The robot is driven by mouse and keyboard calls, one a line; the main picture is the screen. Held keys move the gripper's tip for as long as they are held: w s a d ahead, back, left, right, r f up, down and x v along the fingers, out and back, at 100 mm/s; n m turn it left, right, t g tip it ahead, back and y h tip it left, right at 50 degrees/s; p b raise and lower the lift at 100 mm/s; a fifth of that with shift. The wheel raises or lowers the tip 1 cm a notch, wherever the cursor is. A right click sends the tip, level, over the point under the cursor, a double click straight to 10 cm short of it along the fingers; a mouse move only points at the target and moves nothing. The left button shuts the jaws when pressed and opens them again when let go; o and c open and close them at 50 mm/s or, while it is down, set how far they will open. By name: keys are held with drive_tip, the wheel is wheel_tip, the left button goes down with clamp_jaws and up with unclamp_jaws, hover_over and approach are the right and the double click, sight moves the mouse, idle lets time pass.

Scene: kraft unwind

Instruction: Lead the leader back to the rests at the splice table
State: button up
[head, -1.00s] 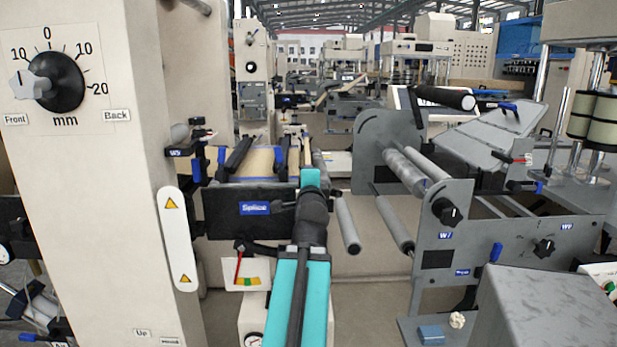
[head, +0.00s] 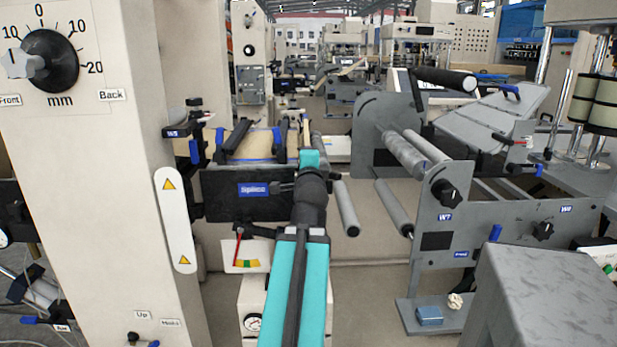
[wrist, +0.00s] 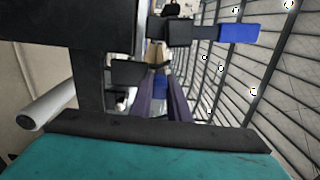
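The splice table (head: 235,196) stands left of centre in the head view, with a blue "Splice" label on its dark front panel. A tan kraft-coloured sheet (head: 254,146) lies behind this panel between dark bars with blue ends. I cannot tell whether it is the leader. My teal arm reaches forward to the table's right side, and my gripper (head: 310,160) is at its far end. Its fingertips are hidden there. The wrist view shows a teal surface, a black bar, two dark purplish strips and a small tan patch (wrist: 157,54) between dark parts. Nothing held can be made out.
A beige column (head: 95,190) with a dial stands close on the left. A grey roller (head: 347,208) sticks out right of my arm. A grey roller frame (head: 500,240) and a grey block (head: 545,295) fill the right. Bare floor (head: 375,300) lies between.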

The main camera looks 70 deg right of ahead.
drive_tip(key=shift+s+a+f, duration=0.1)
drive_tip(key=shift+a+f, duration=0.05)
drive_tip(key=shift+f, duration=0.45)
drive_tip(key=shift+a+f, duration=0.1)
drive_tip(key=shift+f, duration=0.5)
drive_tip(key=shift+o, duration=0.5)
drive_tip(key=shift+a+b, duration=0.15)
drive_tip(key=shift+b, duration=0.4)
drive_tip(key=shift+s+a+r+b, duration=0.15)
drive_tip(key=shift+a+r+b, duration=0.2)
drive_tip(key=shift+b, duration=0.75)
drive_tip(key=a+b, duration=0.1)
drive_tip(key=b, duration=0.1)
drive_tip(key=shift+s+r+b, duration=0.15)
drive_tip(key=shift+b, duration=0.25)
drive_tip(key=b+v, duration=1.1)
drive_tip(key=b, duration=0.2)
drive_tip(key=shift+r, duration=0.6)
drive_tip(key=shift+r, duration=0.1)
